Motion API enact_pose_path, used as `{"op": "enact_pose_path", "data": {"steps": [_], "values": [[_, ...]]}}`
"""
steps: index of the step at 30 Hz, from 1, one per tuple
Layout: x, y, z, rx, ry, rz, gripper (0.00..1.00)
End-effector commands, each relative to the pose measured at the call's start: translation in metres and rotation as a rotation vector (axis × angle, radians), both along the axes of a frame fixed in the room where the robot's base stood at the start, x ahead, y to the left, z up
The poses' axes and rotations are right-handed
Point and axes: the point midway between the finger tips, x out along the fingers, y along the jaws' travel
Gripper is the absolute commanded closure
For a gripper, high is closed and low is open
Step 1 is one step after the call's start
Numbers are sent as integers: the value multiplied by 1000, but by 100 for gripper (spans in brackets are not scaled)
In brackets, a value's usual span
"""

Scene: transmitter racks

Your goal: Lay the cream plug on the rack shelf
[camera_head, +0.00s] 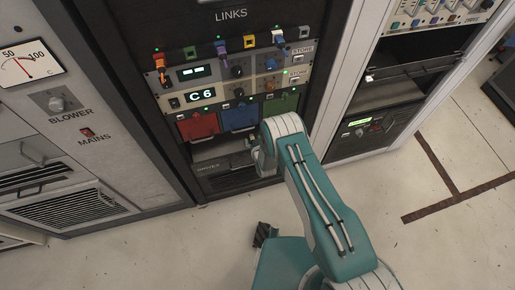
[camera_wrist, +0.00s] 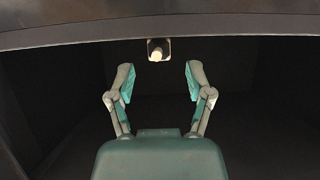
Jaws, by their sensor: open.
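My gripper (camera_wrist: 159,82) is open in the wrist view, its two fingers spread and nothing between their tips. A small cream, rounded piece in a square dark-centred frame, which looks like the cream plug (camera_wrist: 157,54), shows just beyond the fingertips. It is apart from both fingers. I cannot tell whether it is seated in the frame or lying in front of it. In the head view my gripper (camera_head: 254,148) is at the opening under the coloured modules, mostly hidden by my wrist. The bare shelf (camera_head: 212,152) of this rack shows left of it; the plug cannot be made out there.
Red (camera_head: 198,125), blue (camera_head: 239,116) and green (camera_head: 281,103) modules sit just above the opening. Several coloured plugs and knobs stick out of the LINKS panel (camera_head: 212,72). A dark edge (camera_wrist: 160,28) crosses above my fingers. The right rack has an open bay (camera_head: 395,91).

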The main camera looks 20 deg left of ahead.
Motion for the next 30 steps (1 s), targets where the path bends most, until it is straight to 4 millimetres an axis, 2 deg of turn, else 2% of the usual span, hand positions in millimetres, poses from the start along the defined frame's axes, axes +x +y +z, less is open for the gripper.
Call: {"op": "enact_pose_path", "data": {"steps": [12, 18, 30], "values": [[-49, -30, 29, -1, 2, 0, 33], [-68, -41, 39, -1, 2, 0, 33], [-73, -45, 42, -1, 1, 0, 33]]}}
